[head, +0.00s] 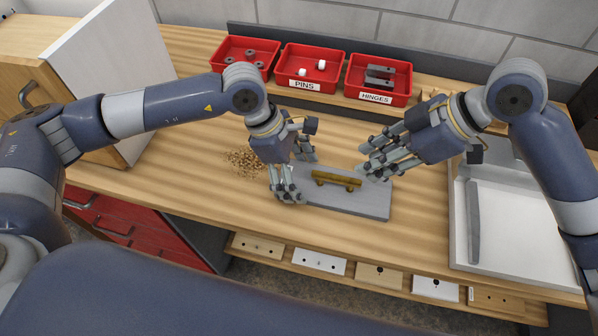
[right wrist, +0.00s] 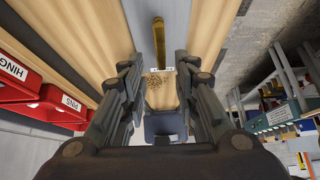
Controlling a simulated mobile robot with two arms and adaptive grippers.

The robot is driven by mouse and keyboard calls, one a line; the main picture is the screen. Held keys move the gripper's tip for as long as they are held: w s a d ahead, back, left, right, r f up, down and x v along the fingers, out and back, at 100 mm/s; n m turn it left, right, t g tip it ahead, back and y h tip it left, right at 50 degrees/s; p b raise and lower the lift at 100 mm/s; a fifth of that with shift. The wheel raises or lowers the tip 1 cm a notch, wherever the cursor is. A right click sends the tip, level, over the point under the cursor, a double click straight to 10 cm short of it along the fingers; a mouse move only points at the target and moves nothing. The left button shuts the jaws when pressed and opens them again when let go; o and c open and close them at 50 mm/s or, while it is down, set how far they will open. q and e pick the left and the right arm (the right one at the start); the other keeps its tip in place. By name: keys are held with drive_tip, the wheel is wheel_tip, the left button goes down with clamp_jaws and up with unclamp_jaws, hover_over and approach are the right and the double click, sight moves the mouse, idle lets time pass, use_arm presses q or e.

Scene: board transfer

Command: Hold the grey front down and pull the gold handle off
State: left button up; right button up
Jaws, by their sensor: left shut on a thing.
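The grey front (head: 375,203) lies flat on the wooden worktop as a long flat board. The gold handle (head: 336,180) sits on top of it, running along its length. My left gripper (head: 287,192) is shut on the left end of the front, and its fingers hide that end. My right gripper (head: 371,170) is open and empty, with its fingertips close to the right end of the handle. In the right wrist view the gold handle (right wrist: 158,38) shows ahead between the spread fingers. Whether a fingertip touches it I cannot tell.
Red bins stand along the back: one with grey rings (head: 246,56), a PINS bin (head: 309,69) and a HINGES bin (head: 379,80). Wood shavings (head: 243,162) lie left of the front. A white tray (head: 515,225) is at the right. Bare worktop lies in front.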

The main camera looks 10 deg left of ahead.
sight(339, 178)
drive_tip(key=shift+x, duration=4.4)
clamp_jaws()
drive_tip(key=shift+r, duration=0.1)
